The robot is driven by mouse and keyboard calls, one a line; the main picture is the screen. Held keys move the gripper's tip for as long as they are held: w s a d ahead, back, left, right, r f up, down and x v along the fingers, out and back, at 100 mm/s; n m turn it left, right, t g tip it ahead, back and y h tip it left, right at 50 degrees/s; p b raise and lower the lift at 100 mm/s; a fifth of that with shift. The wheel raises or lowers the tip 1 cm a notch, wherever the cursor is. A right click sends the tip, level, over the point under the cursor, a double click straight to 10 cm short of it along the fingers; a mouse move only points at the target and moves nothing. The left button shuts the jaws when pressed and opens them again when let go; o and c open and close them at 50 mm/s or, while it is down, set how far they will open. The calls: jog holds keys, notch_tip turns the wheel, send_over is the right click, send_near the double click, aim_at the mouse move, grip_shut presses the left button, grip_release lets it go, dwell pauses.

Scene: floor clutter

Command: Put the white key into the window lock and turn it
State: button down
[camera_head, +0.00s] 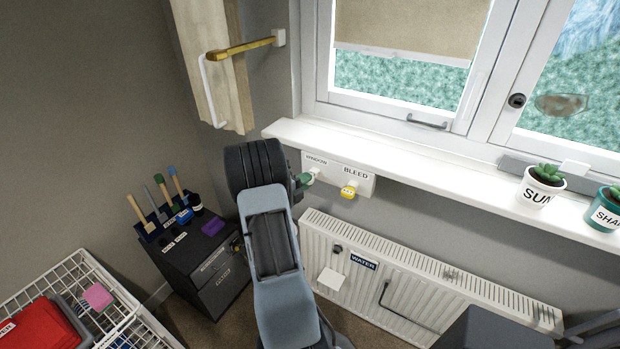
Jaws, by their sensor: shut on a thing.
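My gripper (303,180) reaches the rack board (331,176) under the window sill, at the hook labelled WINDOW. Its jaws are small in view and partly hidden by my dark wrist. They are shut on what seems to be the white key (314,173), of which only a small pale part shows. I cannot tell whether the key is still on its hook. A yellow tag or key (348,191) hangs at the BLEED label, just right of my gripper. The window lock (517,100) is a dark round keyhole on the white window frame at the upper right.
The white sill (420,165) juts out above the rack. Two potted plants, one in a white pot (538,192), stand at its right end. A radiator (400,270) is below. A wooden cabinet door (212,70) hangs at upper left, above a dark drawer unit (210,270).

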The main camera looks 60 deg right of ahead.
jog(key=shift+d, duration=0.4)
dwell(0.4)
jog(key=c, duration=1.1)
grip_release()
jog(key=shift+s+a+p+v, duration=0.1)
jog(key=shift+s+p+v, duration=0.25)
jog(key=shift+v, duration=1.1)
jog(key=shift+s+a+p+v, duration=0.1)
jog(key=shift+s+p+v, duration=0.25)
jog(key=shift+v, duration=1.1)
jog(key=shift+s+a+p+v, duration=0.15)
jog(key=shift+p+v, duration=0.35)
jog(key=shift+v, duration=0.9)
